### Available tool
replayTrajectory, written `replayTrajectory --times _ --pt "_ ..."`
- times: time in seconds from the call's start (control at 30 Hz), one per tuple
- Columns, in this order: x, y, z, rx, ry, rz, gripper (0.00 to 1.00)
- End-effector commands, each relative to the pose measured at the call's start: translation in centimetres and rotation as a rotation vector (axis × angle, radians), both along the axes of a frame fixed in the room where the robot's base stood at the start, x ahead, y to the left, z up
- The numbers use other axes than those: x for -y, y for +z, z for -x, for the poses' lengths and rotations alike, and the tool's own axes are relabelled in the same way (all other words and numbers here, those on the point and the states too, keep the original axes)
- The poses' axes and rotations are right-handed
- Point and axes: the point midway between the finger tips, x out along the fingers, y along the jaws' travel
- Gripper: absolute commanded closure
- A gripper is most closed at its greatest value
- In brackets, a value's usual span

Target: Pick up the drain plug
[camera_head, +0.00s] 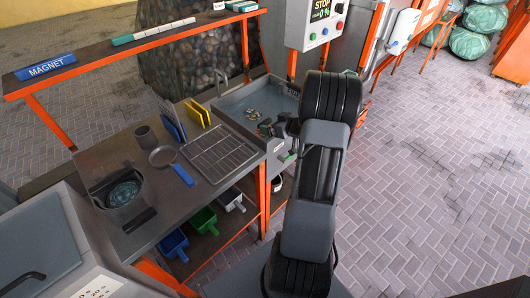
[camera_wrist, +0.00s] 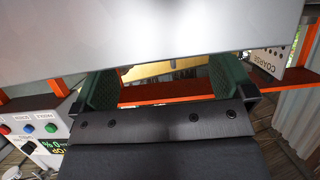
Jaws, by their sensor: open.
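I cannot pick out the drain plug for certain in either view. The grey sink basin (camera_head: 277,97) stands beyond the workbench in the head view. A few small pale and yellowish pieces (camera_head: 252,114) lie in it, too small to tell apart. My gripper (camera_head: 270,128) is at the basin's near right edge, partly hidden by my dark arm. In the wrist view my gripper (camera_wrist: 165,90) shows two green fingers wide apart with nothing between them. An orange frame bar (camera_wrist: 160,92) shows beyond the fingers.
The metal workbench (camera_head: 107,157) holds a grate (camera_head: 219,153), a blue-handled pan (camera_head: 164,156) and a dark cup (camera_head: 146,137). Coloured scoops (camera_head: 203,219) sit below. A control box (camera_head: 316,25) stands behind the basin. An orange-edged shelf (camera_head: 100,58) runs above. Paved floor (camera_head: 430,170) is clear at right.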

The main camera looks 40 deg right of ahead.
Motion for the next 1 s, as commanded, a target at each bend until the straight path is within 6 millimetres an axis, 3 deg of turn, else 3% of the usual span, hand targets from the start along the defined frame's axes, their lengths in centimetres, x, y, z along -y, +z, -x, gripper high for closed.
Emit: replayTrajectory --times 0.27,0.6,0.93,1.0 --pt "-0.3 -0.7 -1.6 0.0 0.001 0.0 0.0" --pt "-0.6 -2.4 -5.3 -0.001 0.001 0.0 0.0" --pt "-0.7 -2.6 -5.8 -0.001 -0.001 0.001 0.0" --pt "-0.7 -2.6 -5.8 0.0 -0.001 0.0 0.05"
